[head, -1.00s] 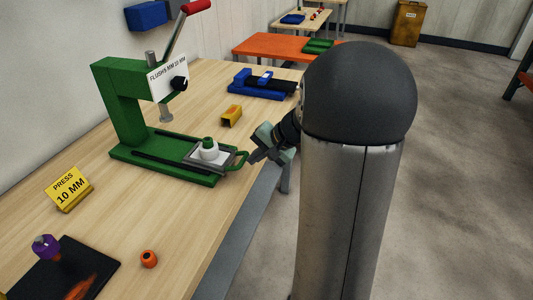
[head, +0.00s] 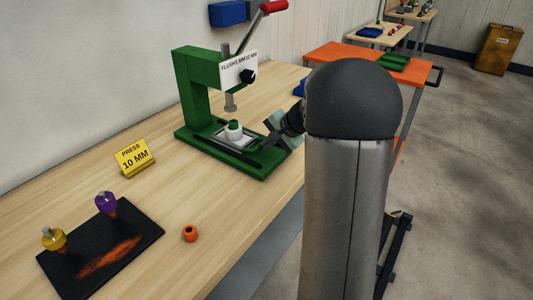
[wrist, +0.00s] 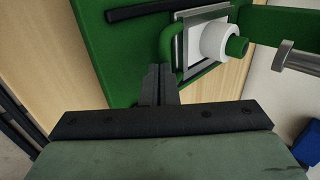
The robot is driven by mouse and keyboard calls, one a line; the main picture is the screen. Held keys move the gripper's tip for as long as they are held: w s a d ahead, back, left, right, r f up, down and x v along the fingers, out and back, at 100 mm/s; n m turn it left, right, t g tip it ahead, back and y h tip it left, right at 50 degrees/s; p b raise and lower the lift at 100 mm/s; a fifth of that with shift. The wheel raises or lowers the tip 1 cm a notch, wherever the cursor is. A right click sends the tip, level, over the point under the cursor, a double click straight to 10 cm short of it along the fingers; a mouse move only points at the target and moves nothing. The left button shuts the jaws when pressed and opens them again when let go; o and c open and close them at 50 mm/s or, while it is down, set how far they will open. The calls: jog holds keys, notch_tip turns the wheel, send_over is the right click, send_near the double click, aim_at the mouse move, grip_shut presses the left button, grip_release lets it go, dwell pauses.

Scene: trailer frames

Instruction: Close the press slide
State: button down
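The green press (head: 195,85) stands on the wooden bench. Its slide, a silver plate (head: 221,138), carries a white piece with a green top (head: 234,130). In the head view this piece appears just below the metal ram (head: 230,103). The slide's green loop handle (wrist: 166,42) shows in the wrist view. My gripper (head: 266,142) is at the handle side of the slide. In the wrist view its fingers (wrist: 158,72) are together, their tips at or very near the handle. I cannot tell whether they touch it.
A yellow "PRESS 10 MM" sign (head: 133,157), an orange ring (head: 190,233) and a black mat (head: 75,258) with purple (head: 106,203) and yellow (head: 54,238) pieces are on the bench. The press's red-tipped lever (head: 273,7) is raised. My arm column hides part of the bench.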

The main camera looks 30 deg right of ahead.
jog(key=shift+w+a, duration=0.15)
jog(key=shift+a, duration=0.1)
jog(key=shift+s+d, duration=0.25)
jog(key=shift+d, duration=0.05)
jog(key=s, duration=0.1)
jog(key=s+d+b, duration=0.1)
jog(key=s+r, duration=0.1)
jog(key=shift+s+d, duration=0.35)
jog(key=v, duration=0.9)
jog(key=s+a+f+n+g+p, duration=0.1)
jog(key=s+a+n+g, duration=0.15)
jog(key=a, duration=0.35)
jog(key=s+a+f+n+g, duration=0.1)
jog(key=s+a+f+n, duration=0.1)
jog(key=s+a, duration=0.3)
jog(key=s+a+f+n+g+p, duration=0.1)
jog(key=s+a+n+g, duration=0.1)
jog(key=a, duration=0.6)
jog(key=s+a+f+n+h, duration=0.1)
jog(key=s+a+f+n, duration=0.1)
jog(key=s, duration=0.4)
jog(key=s+a+f+n+g+h+p, duration=0.1)
jog(key=s+a+f+n+h, duration=0.1)
jog(key=s, duration=0.4)
jog(key=shift+a+f+n+h, duration=0.35)
jog(key=shift+a+n, duration=0.5)
jog(key=shift+n, duration=0.4)
